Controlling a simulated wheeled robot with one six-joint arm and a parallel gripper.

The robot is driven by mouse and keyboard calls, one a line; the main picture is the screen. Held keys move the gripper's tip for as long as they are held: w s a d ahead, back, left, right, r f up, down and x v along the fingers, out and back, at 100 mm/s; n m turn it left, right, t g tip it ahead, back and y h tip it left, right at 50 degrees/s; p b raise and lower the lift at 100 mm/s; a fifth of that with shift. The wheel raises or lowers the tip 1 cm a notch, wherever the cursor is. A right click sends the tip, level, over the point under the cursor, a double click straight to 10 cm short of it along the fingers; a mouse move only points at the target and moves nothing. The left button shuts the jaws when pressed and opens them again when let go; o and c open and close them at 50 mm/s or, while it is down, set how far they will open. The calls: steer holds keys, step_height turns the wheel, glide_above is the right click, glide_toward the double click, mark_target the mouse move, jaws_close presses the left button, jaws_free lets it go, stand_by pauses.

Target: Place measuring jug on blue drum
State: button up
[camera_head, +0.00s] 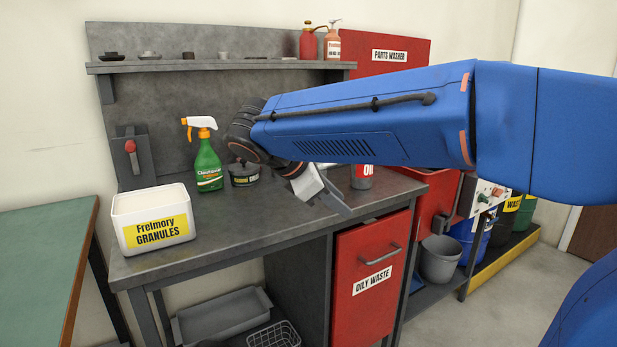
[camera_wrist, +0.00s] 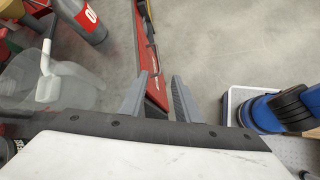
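A clear, translucent jug with a white handle (camera_wrist: 48,78), which looks like the measuring jug, stands at the left in the wrist view. In the head view I cannot make it out; my arm covers part of the bench. My gripper (camera_wrist: 158,100) is open and empty, its two fingers apart, to the right of the jug and not touching it. In the head view my gripper (camera_head: 325,190) hangs over the bench's front right part. The blue drum (camera_head: 468,238) stands at the right beyond the parts washer, partly hidden by other things.
On the grey bench (camera_head: 240,225) are a white granules tub (camera_head: 153,220), a green spray bottle (camera_head: 207,165), a dark tin (camera_head: 244,174) and an oil can (camera_head: 362,177). A red oily waste cabinet (camera_head: 370,275) is below. A grey bucket (camera_head: 440,260) stands before the drums. Floor at right is clear.

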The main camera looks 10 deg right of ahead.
steer(key=w+a+r+n+t+h, duration=0.1)
steer(key=w+a+r+n+h, duration=0.2)
steer(key=a, duration=0.4)
steer(key=w+a+r+n+t+h, duration=0.1)
steer(key=w+a+r+n, duration=0.2)
steer(key=a, duration=0.4)
steer(key=shift+m+t, duration=0.3)
steer(key=shift+m, duration=0.1)
steer(key=shift+r+x, duration=0.2)
steer(key=shift+x, duration=3.95)
steer(key=shift+r+x, duration=0.2)
steer(key=shift+x, duration=4)
steer(key=shift+d, duration=0.15)
steer(key=shift+c, duration=0.3)
jaws_close()
